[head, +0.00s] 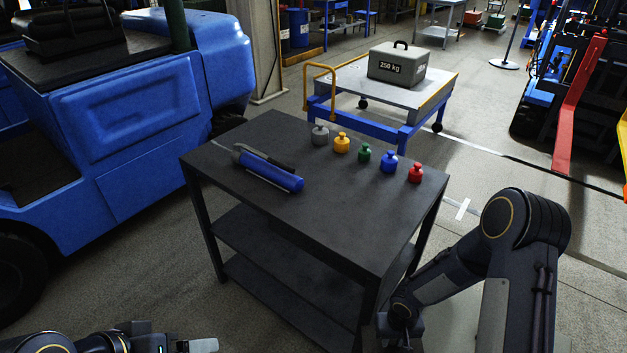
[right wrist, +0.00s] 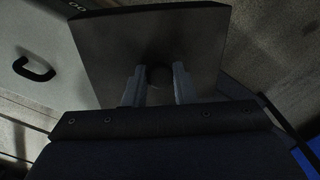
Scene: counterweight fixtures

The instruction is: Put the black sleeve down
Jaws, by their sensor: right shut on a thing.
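My right gripper shows dark and small at the table's front right corner in the head view (head: 397,318).
The dark table (head: 300,225) holds a blue cylinder (head: 272,175) and a row of grey (head: 320,136), yellow (head: 342,144), green, blue and red (head: 415,174) weights. A cart (head: 345,85) bears a 250 kg box (head: 397,66). A blue vehicle (head: 150,110) stands left.

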